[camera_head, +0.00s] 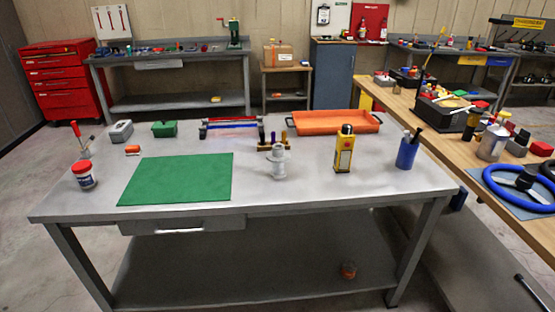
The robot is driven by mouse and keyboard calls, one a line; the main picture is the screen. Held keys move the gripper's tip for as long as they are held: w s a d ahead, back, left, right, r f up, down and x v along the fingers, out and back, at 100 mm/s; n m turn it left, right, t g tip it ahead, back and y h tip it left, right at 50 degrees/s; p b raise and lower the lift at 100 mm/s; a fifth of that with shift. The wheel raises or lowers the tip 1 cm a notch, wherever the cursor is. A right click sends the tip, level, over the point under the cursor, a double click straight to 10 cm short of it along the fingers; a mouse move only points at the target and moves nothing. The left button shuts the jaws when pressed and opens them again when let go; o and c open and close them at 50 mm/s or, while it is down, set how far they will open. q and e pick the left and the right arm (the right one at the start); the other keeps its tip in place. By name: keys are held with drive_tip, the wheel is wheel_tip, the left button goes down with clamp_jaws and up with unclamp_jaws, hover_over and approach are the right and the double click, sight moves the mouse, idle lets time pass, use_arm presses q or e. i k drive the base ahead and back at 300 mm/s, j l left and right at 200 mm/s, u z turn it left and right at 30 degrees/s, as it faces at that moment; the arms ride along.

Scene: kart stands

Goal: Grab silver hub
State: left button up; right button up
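The silver hub (278,162) stands upright on the grey metal table (300,197), to the right of the green mat (178,179). It is a light grey, flanged cylinder, apart from the mat and fully visible except where it overlaps the small wooden holder behind it. Neither of my grippers shows in the head view, and nothing touches the hub.
A wooden holder (264,146) and an orange tray (335,123) lie behind. A red-lidded jar (84,176) is at the left. The table's front strip is clear.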

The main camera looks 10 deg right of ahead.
sight(279, 155)
drive_tip(key=i+l+u, duration=0.6)
drive_tip(key=l+u, duration=0.2)
